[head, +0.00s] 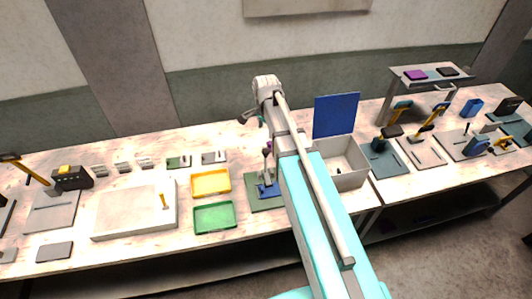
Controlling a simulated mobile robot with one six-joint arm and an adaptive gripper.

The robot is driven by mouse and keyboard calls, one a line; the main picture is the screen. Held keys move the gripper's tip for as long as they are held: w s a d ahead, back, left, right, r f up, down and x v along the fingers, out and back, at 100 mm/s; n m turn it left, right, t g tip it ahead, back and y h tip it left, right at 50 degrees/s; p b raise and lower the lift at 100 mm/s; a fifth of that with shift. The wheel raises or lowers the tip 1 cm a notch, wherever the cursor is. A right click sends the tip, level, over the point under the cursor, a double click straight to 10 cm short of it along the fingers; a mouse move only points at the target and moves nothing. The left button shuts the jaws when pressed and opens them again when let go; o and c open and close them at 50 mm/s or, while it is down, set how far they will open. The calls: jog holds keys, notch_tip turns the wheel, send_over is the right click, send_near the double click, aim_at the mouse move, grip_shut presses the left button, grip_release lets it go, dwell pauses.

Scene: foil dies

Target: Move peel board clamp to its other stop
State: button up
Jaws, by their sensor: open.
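No label marks the peel board clamp, so I cannot tell for sure which fixture it is. Near the middle of the bench, a dark green board (258,205) carries a blue block (268,190) with an upright grey lever (266,165). My arm covers the board's right part, and the lever's stops cannot be made out. My gripper (248,118) is at the arm's far end, above the back of the bench, pointing left. It is open and appears empty, apart from the board and lever.
A yellow tray (211,194) and a green tray (214,229) lie left of the board. A white box (349,180) with a raised blue lid (336,115) stands right. Further fixtures with yellow handles and a shelf (432,76) fill the right. A pale slab (133,222) lies left.

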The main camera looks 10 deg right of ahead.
aim_at(266, 151)
jog(key=shift+f+b, duration=5.15)
jog(key=shift+f, duration=0.35)
grip_shut()
